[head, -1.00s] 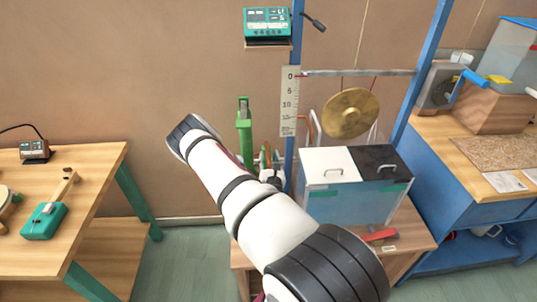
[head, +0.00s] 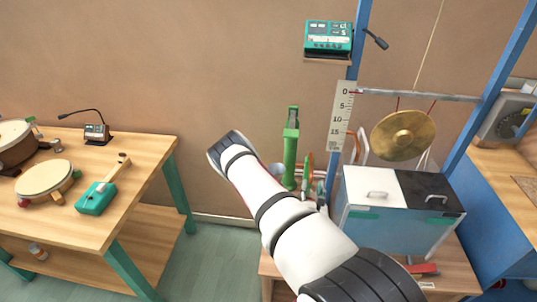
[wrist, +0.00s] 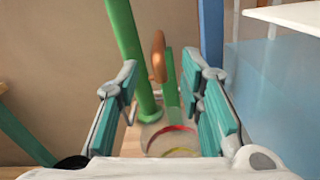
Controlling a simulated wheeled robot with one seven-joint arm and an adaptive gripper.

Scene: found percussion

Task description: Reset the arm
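My gripper (wrist: 165,95) shows in the wrist view with its two teal-padded fingers spread wide apart and nothing held between them. Beyond the fingers stand a green post (wrist: 128,55) and a slimmer green piece with an orange-brown end (wrist: 159,57). Red and yellow curved rims (wrist: 172,142) show low between the fingers; what they belong to I cannot tell. In the head view my white and black arm reaches up through the middle, and its gripper is hidden behind it. The green post (head: 290,155) stands just right of the arm.
A box with white and black lids (head: 400,205) and a hanging brass gong (head: 403,135) are right of the arm. A blue frame post (head: 352,100) carries a ruler (head: 341,115). A wooden table (head: 130,160) with drums stands left. Floor shows between.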

